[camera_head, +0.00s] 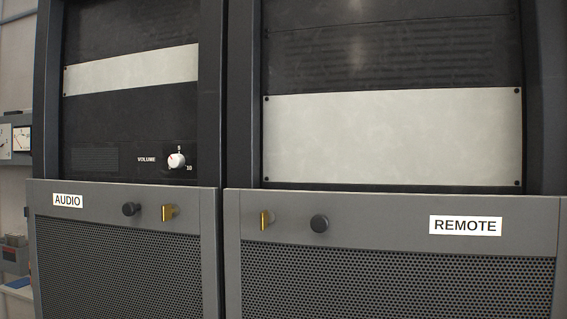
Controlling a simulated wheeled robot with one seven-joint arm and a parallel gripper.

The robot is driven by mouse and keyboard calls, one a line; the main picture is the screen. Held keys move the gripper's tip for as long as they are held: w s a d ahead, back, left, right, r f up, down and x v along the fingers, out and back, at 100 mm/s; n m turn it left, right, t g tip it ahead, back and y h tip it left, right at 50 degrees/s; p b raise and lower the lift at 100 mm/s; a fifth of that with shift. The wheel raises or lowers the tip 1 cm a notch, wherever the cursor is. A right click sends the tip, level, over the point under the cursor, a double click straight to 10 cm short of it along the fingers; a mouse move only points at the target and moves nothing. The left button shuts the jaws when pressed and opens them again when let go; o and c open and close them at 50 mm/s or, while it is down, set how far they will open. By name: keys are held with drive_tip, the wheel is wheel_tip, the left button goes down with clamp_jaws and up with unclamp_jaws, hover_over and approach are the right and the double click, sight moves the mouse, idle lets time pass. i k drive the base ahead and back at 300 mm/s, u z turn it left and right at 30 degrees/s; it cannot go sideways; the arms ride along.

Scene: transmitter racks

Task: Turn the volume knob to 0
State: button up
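The volume knob (176,160) is a small white round knob on the black panel of the left rack, right of the word VOLUME. A 5 is printed above it and a 10 at its lower right; no 0 mark can be made out. A small reddish mark shows on the upper left of its face, but its exact setting is too small to read. My gripper is not in view.
The AUDIO rack's grey mesh door (125,262) lies below the knob, with a black round knob (131,209) and a brass latch (169,212) sticking out. The REMOTE rack (400,262) stands to the right. Meters (14,139) hang at the far left.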

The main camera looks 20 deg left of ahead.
sight(177, 161)
drive_tip(key=z, duration=0.35)
drive_tip(key=k, duration=0.95)
drive_tip(key=u, duration=1.3)
drive_tip(key=i, duration=0.4)
drive_tip(key=z, duration=0.1)
